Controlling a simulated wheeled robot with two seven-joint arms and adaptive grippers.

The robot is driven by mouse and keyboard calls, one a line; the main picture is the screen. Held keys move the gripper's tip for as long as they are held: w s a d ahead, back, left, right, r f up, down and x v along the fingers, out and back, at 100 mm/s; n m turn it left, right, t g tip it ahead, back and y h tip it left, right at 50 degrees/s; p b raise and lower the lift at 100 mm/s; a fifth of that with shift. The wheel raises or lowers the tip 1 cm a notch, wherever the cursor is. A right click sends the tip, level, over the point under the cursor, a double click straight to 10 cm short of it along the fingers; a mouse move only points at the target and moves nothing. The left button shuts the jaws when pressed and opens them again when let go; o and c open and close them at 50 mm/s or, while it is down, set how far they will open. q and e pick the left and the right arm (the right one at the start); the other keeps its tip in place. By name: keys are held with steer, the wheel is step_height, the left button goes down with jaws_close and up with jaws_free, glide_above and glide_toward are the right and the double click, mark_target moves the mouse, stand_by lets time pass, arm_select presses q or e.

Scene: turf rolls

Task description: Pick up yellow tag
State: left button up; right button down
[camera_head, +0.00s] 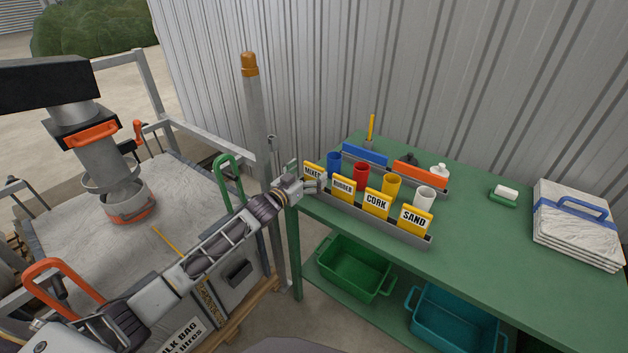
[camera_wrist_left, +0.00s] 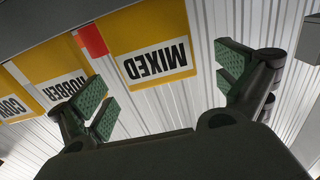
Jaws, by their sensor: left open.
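Several yellow tags stand in a row in a grey rack (camera_head: 375,227) on the green table. The MIXED tag (camera_head: 313,170) is at the left end, beside the RUBBER tag (camera_head: 343,188), CORK tag (camera_head: 377,203) and SAND tag (camera_head: 414,219). My left gripper (camera_head: 318,184) is open at the rack's left end, close to the MIXED tag and covering part of it. In the left wrist view, the MIXED tag (camera_wrist_left: 150,40) appears upside down between the spread green-padded fingers of my left gripper (camera_wrist_left: 163,88), apparently still beyond them. My right gripper is not in view.
Blue (camera_head: 334,162), red (camera_head: 361,174), yellow (camera_head: 391,186) and white (camera_head: 425,198) cups stand close behind the tags. A green table (camera_head: 480,235) has free room right of the rack. A grey post (camera_head: 262,120) stands just left of the table.

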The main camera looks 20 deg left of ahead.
arm_select(q)
steer(key=shift+x, duration=1.4)
steer(key=c, duration=1.1)
steer(key=shift+r, duration=0.15)
